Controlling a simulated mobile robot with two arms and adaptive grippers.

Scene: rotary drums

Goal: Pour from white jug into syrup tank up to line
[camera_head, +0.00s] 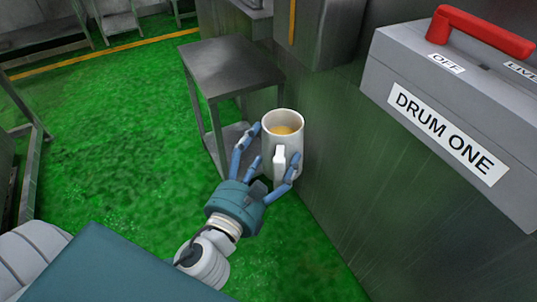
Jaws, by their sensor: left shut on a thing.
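The white jug (293,146) is near the middle of the head view, upright, with yellowish-amber liquid (284,129) inside. Its handle faces me. My left gripper (265,155) has blue fingers around the jug and is shut on it, holding it above the green floor beside the metal cabinet wall. The underside of the jug is partly hidden by the fingers. No syrup tank and no fill line can be made out. My right gripper is not in view.
A grey metal table (232,64) with a lower shelf stands just behind the jug. A grey box labelled DRUM ONE (447,134) with a red lever (485,30) sits at the right, against a metal wall (345,170). Green floor (110,140) is open on the left.

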